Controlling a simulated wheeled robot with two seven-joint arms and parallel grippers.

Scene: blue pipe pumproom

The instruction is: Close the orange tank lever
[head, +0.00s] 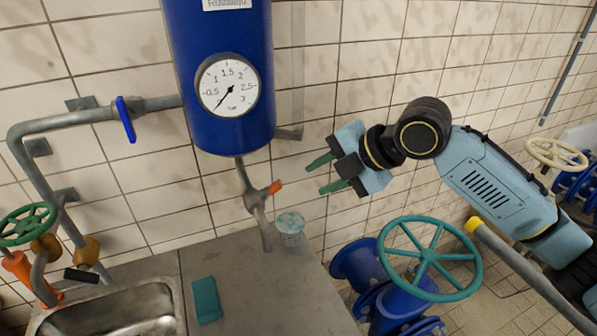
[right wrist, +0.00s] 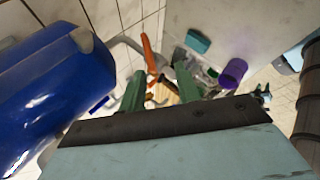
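The blue tank (head: 222,120) hangs on the tiled wall, with a dial gauge on its front. A grey pipe with a valve (head: 255,199) comes down from it. The small orange lever (head: 275,187) sticks out to the right and slightly up from this valve. My right gripper (head: 322,175) is open and empty, right of the lever and apart from it, its fingers pointing left. In the right wrist view the orange lever (right wrist: 149,54) shows beyond the gap between the green fingers (right wrist: 158,82), with the tank (right wrist: 55,95) at left. My left gripper is not in view.
Below the valve is a grey counter (head: 255,290) with a teal sponge (head: 206,299), a cup (head: 290,229) and a sink (head: 120,312). A blue-handled valve (head: 126,119) is on the left pipe. A large teal handwheel (head: 428,258) stands below my right arm.

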